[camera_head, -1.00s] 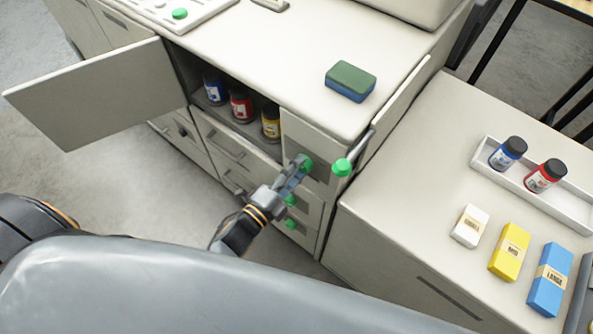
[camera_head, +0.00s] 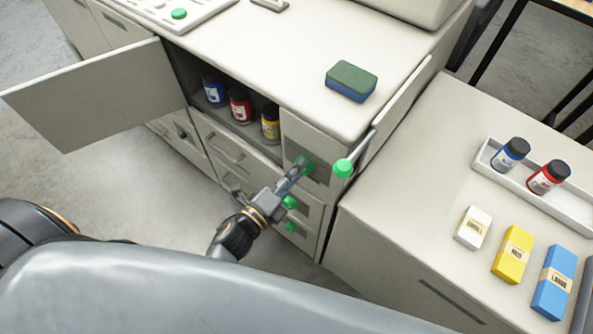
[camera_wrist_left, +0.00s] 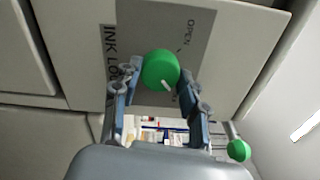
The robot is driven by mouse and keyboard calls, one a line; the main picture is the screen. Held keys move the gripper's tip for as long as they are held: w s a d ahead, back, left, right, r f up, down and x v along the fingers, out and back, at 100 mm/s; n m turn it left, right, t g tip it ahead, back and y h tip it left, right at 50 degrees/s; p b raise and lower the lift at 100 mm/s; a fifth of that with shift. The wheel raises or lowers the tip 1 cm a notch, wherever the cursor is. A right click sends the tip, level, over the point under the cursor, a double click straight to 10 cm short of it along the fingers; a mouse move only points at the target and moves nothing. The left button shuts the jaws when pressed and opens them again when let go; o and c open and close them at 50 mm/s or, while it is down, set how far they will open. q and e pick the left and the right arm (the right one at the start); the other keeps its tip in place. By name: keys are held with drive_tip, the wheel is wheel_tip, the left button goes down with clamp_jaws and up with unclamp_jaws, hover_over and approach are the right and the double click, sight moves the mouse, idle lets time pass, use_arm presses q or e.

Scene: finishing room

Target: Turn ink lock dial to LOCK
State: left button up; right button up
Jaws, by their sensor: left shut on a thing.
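The ink lock dial is a round green knob (camera_head: 306,166) on a grey plate on the front of the white cabinet. In the left wrist view the dial (camera_wrist_left: 160,69) shows a short white mark at its lower right. The plate (camera_wrist_left: 205,20) bears "OPEN" and partly hidden "INK LO..." lettering, turned sideways; no LOCK position label is readable. My left gripper (camera_head: 298,172) is shut on the dial, with one finger (camera_wrist_left: 158,84) on each side of it. My right gripper is not in view.
An open door (camera_head: 100,95) juts out left of a compartment with blue, red and yellow ink bottles (camera_head: 240,106). A green knob on a lever (camera_head: 343,168) sticks out close right of the dial. More green knobs (camera_head: 290,202) are below. A sponge (camera_head: 351,81) lies on top.

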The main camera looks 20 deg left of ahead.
use_arm(q)
drive_tip(key=o, duration=1.2)
drive_tip(key=shift+c, duration=0.2)
drive_tip(key=v, duration=1.2)
